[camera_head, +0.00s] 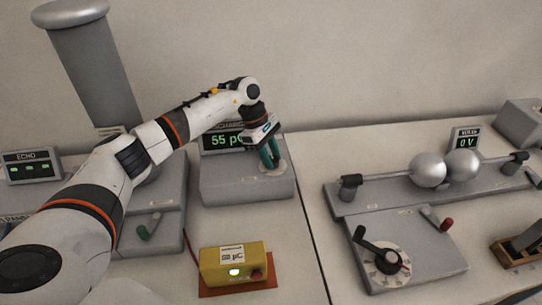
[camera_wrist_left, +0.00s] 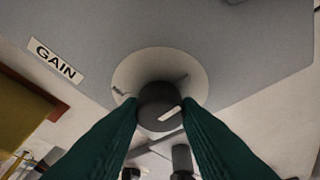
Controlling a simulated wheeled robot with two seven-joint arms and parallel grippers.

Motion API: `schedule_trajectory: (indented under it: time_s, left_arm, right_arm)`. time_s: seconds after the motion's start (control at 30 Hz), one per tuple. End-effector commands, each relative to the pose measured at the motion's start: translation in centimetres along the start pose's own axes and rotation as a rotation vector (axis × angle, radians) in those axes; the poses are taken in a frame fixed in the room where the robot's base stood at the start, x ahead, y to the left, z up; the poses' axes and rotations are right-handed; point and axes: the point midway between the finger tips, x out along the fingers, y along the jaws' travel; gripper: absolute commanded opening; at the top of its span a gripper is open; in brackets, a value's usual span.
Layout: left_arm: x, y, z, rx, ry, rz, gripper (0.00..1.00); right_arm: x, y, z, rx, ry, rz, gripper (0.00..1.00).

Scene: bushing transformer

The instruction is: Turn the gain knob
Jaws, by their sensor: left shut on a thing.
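The gain knob (camera_wrist_left: 160,106) is a dark round knob with a white pointer mark, set on a pale disc (camera_wrist_left: 188,72) beside a "GAIN" label (camera_wrist_left: 55,60) in the left wrist view. My left gripper (camera_wrist_left: 162,115) has its two green fingers on either side of the knob, shut on it. In the head view my left gripper (camera_head: 270,160) reaches down onto the pale disc at the right of the grey instrument box (camera_head: 230,187). The box's display (camera_head: 226,140) reads 55 pC, partly covered by my arm. The knob itself is hidden by the fingers there. My right gripper is not in view.
A yellow box (camera_head: 232,263) marked 50 pC stands in front on an orange mat. A sphere-gap unit (camera_head: 432,196) with a crank dial (camera_head: 384,264) and a 0 V display is at right. An ECHO box (camera_head: 32,165) stands at far left.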

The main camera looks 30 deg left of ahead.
Motion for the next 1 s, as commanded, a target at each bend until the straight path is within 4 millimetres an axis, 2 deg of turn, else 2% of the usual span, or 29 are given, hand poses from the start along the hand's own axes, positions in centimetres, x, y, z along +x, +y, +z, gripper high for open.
schedule_trajectory:
  time_s: [0.4, 1.0]
  left_arm:
    - [0.1, 0.2, 0.1, -0.331, 0.0, -0.143, 0.08]
    - [0.0, 0.4, -0.2, -0.782, 0.003, -0.331, 0.08]
  right_arm:
    - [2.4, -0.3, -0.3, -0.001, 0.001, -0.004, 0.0]
    - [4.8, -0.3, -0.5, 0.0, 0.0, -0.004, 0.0]
